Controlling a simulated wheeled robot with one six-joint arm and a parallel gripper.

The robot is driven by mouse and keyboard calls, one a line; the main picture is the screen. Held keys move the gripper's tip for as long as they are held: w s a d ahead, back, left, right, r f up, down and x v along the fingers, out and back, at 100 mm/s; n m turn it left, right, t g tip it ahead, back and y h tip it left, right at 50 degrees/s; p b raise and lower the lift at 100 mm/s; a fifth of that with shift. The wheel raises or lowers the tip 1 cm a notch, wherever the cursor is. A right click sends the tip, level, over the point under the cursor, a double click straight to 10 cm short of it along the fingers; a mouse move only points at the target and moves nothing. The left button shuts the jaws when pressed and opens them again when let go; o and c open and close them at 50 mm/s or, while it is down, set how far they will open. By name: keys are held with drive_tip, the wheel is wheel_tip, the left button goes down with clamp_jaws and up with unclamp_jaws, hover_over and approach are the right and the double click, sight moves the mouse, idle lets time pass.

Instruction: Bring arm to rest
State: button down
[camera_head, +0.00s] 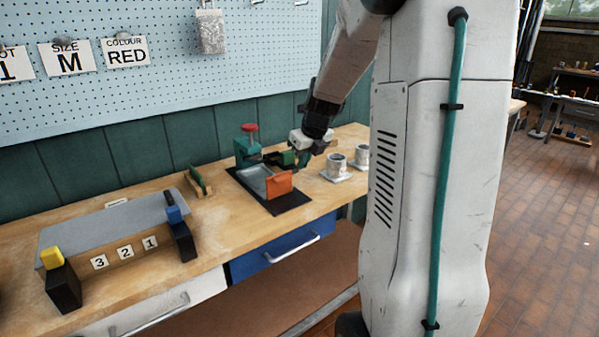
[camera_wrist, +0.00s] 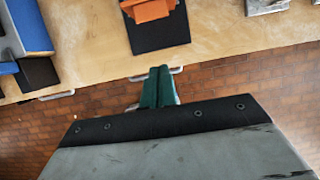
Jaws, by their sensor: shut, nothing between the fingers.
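My arm reaches down from the upper right in the head view. My gripper (camera_head: 292,159) shows there as green fingers below a white body, in line with the workbench's right part. In the wrist view my gripper's green fingers (camera_wrist: 159,84) are pressed together with nothing between them. They show against the bench's front edge and the brick floor below. The exact height of the fingers above the bench is hard to tell.
A black mat (camera_head: 290,203) on the workbench (camera_head: 216,218) bears an orange block (camera_head: 278,184) and a grey tray, beside a green device with a red knob (camera_head: 249,128). Cups (camera_head: 337,163) stand right. A metal sheet (camera_head: 110,228) lies on a rack at left.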

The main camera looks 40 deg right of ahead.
drive_tip(key=shift+s+r, duration=0.25)
drive_tip(key=shift+r, duration=0.3)
drive_tip(key=s+a+r+m+g, duration=0.1)
drive_tip(key=s+a+r+m, duration=0.1)
drive_tip(key=s+a+m, duration=1)
drive_tip(key=s+a+r+m+g, duration=0.2)
drive_tip(key=s+a+m, duration=1.1)
drive_tip(key=m, duration=0.9)
drive_tip(key=shift+s+a+r+m+y, duration=0.3)
drive_tip(key=shift+a+r, duration=0.1)
drive_tip(key=shift+a, duration=1.15)
